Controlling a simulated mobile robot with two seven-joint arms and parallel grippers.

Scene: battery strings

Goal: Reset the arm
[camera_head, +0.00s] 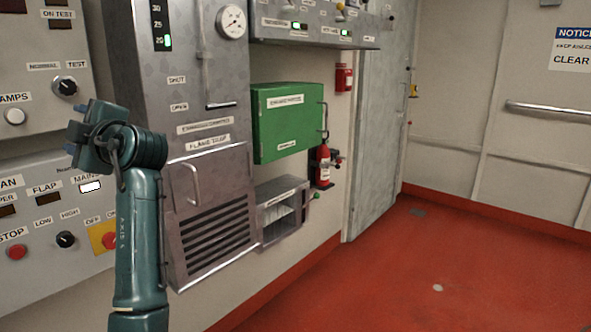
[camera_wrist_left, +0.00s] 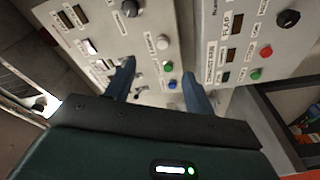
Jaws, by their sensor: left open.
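My left arm (camera_head: 140,235) rises from the bottom left of the head view, bent at the top. My left gripper (camera_head: 88,138) is at its upper end, in front of the grey control panels. In the left wrist view the left gripper (camera_wrist_left: 160,88) has its two blue fingers apart, with nothing held between them. The panel with buttons shows beyond and between the fingers. I cannot tell the exact gap between the fingertips and the panel. My right gripper is in neither view.
A lower control panel (camera_head: 40,280) with knobs and buttons is behind my arm. A grey louvred cabinet (camera_head: 215,185), a green box (camera_head: 285,120), a clear-fronted holder (camera_head: 281,215) and a fire extinguisher (camera_head: 323,165) line the wall. The red floor (camera_head: 420,270) at right is clear.

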